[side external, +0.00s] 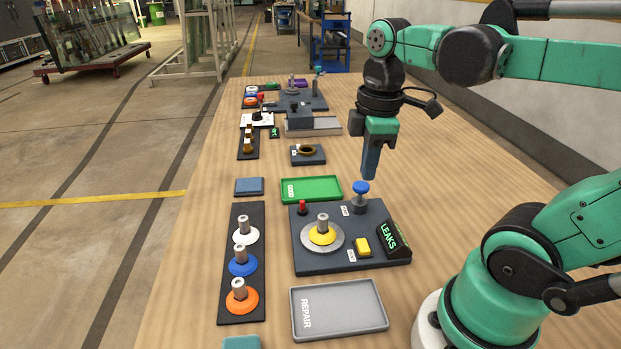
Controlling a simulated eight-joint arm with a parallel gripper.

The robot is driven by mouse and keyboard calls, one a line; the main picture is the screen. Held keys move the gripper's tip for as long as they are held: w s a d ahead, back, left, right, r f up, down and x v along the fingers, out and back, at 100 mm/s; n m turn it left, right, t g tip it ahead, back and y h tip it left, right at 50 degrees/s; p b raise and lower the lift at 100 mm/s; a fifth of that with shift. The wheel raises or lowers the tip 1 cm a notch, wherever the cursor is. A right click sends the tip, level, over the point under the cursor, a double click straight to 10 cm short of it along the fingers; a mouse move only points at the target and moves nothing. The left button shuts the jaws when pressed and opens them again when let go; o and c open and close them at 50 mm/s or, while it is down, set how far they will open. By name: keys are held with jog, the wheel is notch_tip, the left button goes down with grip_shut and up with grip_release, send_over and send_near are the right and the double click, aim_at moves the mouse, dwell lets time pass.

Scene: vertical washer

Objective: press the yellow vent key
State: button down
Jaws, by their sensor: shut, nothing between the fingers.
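The yellow vent key (362,246) is a small yellow block on the front right part of a dark test plate (310,263). A small white label lies beside it. My gripper (370,176) points straight down with its fingers shut and empty. In the picture its tips are just above the blue-topped knob (360,188) at the back of the plate. The gripper appears apart from the knob, and the vent key shows nearer the camera, clear of the gripper. A dark sign reading LEAKS in green (393,238) stands right of the key.
The plate also holds a red button (302,208) and a yellow washer (322,236) around a metal post. A dark rack (227,290) with white, blue and orange washers stands left. A grey REPAIR tray (365,315) lies in front, a green GOOD tray (325,182) behind.

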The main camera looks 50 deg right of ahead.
aim_at(362, 243)
jog(key=shift+s+d+r+n+g, duration=0.2)
jog(key=shift+s+r+n+g, duration=0.1)
jog(key=shift+s+n, duration=0.1)
jog(key=shift+f, duration=0.1)
jog(key=shift+f, duration=6.95)
jog(key=shift+f, duration=0.1)
jog(key=shift+w+f, duration=0.1)
jog(key=shift+f, duration=0.8)
jog(key=shift+r, duration=0.15)
jog(key=shift+g, duration=0.4)
jog(key=shift+w+d+r, duration=0.1)
jog(key=shift+w+r, duration=0.05)
jog(key=shift+r, duration=2)
jog(key=shift+w+r, duration=0.15)
jog(key=shift+r, duration=2)
